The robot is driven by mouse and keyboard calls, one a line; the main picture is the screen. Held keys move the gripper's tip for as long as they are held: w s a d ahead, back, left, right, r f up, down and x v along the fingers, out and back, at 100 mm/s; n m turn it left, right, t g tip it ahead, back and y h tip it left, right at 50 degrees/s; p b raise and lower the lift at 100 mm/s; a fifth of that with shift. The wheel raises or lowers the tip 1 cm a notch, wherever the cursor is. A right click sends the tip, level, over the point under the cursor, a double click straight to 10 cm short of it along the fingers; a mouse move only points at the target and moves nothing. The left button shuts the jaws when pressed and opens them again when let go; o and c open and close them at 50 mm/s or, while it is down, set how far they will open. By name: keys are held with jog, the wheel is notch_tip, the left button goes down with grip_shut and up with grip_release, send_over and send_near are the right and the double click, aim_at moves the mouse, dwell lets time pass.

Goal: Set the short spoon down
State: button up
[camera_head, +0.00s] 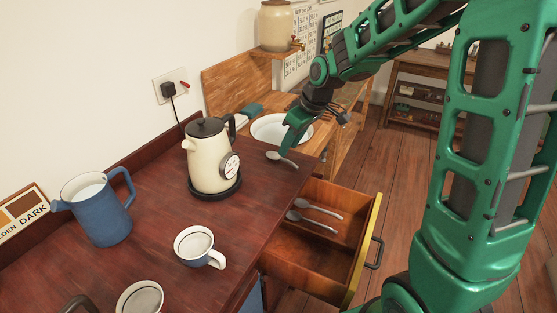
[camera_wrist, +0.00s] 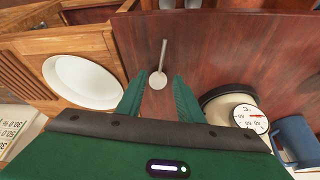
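A small metal spoon (camera_head: 283,158) lies on the dark red-brown countertop (camera_head: 258,188), near its right end. In the wrist view the spoon (camera_wrist: 158,78) has its bowl toward me and its handle pointing away. My gripper (camera_head: 286,150) is just above the spoon. In the wrist view my gripper (camera_wrist: 159,80) is open, with a finger to each side of the bowl and a clear gap on both sides. Two more spoons, an upper one (camera_head: 320,210) and a lower one (camera_head: 312,222), lie in the open drawer (camera_head: 318,262).
A cream kettle (camera_head: 208,160) stands left of my gripper. A white basin (camera_head: 268,128) is set in the lighter wooden counter behind. Bare countertop surrounds the spoon.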

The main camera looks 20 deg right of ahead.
aim_at(285, 159)
jog(key=x, duration=0.5)
jog(key=shift+f, duration=0.1)
jog(key=shift+d, duration=0.1)
grip_shut()
